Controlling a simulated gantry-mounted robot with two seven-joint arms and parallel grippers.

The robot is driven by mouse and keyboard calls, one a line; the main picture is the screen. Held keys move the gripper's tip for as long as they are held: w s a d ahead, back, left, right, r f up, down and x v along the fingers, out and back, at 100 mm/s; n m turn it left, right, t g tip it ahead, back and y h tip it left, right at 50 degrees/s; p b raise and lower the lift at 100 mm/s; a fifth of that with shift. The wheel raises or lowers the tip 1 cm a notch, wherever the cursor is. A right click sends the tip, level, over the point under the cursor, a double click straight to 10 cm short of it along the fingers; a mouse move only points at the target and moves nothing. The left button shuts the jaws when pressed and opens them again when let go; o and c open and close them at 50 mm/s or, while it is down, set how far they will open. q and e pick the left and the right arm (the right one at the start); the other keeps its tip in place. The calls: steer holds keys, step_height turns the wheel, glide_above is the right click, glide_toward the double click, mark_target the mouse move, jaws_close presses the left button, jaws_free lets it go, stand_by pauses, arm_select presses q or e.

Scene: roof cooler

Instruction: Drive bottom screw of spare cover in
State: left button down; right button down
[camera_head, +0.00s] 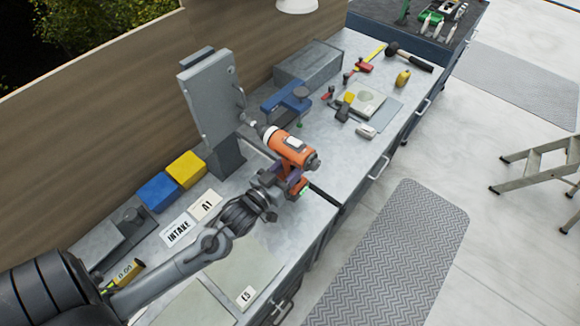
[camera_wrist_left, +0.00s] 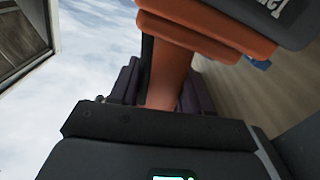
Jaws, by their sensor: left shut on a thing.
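The grey spare cover (camera_head: 207,98) stands upright on a dark stand at the back of the bench in the head view. My left gripper (camera_head: 291,182) is shut around the handle of an orange power driver (camera_head: 291,149). The driver's nose points left and up toward the lower right part of the cover. The bit's tip is too small to tell whether it touches a screw, and I cannot make out the bottom screw itself. In the left wrist view the orange driver handle (camera_wrist_left: 168,78) sits between the dark purple finger pads. My right gripper is out of view.
Blue (camera_head: 158,191) and yellow (camera_head: 186,169) blocks lie left of the stand. A blue clamp-like tool (camera_head: 288,99) and a grey box (camera_head: 309,64) are behind the driver. A hammer (camera_head: 408,57) lies farther right.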

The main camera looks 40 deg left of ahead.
arm_select(q)
steer(key=shift+r, duration=0.25)
steer(key=shift+p, duration=0.35)
stand_by(0.6)
steer(key=shift+a, duration=0.2)
stand_by(0.4)
steer(key=shift+a+p, duration=0.35)
steer(key=shift+a, duration=0.1)
stand_by(0.3)
